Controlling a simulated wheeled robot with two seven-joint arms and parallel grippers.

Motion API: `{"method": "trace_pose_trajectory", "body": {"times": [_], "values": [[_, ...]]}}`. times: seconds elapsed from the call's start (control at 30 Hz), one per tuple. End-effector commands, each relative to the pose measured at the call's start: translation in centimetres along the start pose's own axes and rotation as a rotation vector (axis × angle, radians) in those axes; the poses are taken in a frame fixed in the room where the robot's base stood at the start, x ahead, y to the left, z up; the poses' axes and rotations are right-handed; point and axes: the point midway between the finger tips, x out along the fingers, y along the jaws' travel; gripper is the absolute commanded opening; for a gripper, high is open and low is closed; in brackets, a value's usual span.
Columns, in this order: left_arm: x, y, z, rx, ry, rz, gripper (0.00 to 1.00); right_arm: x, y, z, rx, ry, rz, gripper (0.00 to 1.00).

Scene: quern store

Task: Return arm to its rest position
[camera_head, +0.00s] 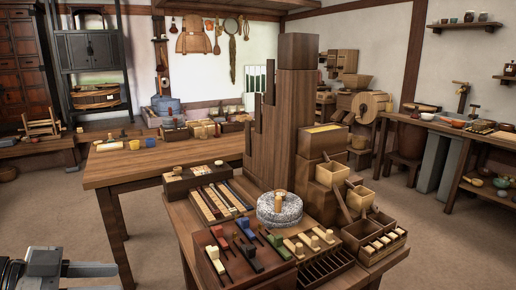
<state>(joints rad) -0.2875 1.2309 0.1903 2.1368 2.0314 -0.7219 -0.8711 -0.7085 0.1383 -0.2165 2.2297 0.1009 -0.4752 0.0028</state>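My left gripper (108,272) is at the bottom left corner, grey with a dark wrist, pointing right. It is over the floor, left of the near table and apart from it. My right gripper and arm are not in view.
The near table carries a round grey millstone (280,209), racks of tools (240,247), a tall stepped wooden block (295,120) and small boxes. A long wooden table (130,172) stands behind. A shelf bench (450,125) lines the right. Bare floor (55,215) lies at left.

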Motion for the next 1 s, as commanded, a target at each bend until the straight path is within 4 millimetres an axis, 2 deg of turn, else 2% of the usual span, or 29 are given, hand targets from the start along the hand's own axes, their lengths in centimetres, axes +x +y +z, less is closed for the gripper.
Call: {"method": "trace_pose_trajectory", "body": {"times": [0.27, 0.43, 0.57, 0.7, 0.83, 1.0], "values": [[2.0, 0.2, 5.5, -0.101, -0.042, -0.110, 0.36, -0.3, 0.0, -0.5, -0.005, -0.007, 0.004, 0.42], [3.7, 1.4, 9.6, -0.180, -0.072, -0.196, 0.36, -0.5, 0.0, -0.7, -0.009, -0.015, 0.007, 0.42], [5.6, 3.6, 13.3, -0.265, -0.100, -0.292, 0.36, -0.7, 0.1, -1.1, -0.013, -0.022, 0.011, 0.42], [8.0, 7.3, 16.2, -0.353, -0.120, -0.418, 0.36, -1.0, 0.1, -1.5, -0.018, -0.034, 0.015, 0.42], [9.7, 10.5, 16.9, -0.407, -0.125, -0.518, 0.36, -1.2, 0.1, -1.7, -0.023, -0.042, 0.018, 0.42], [10.9, 12.8, 16.6, -0.440, -0.121, -0.601, 0.36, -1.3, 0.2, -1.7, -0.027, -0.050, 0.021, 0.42]]}}
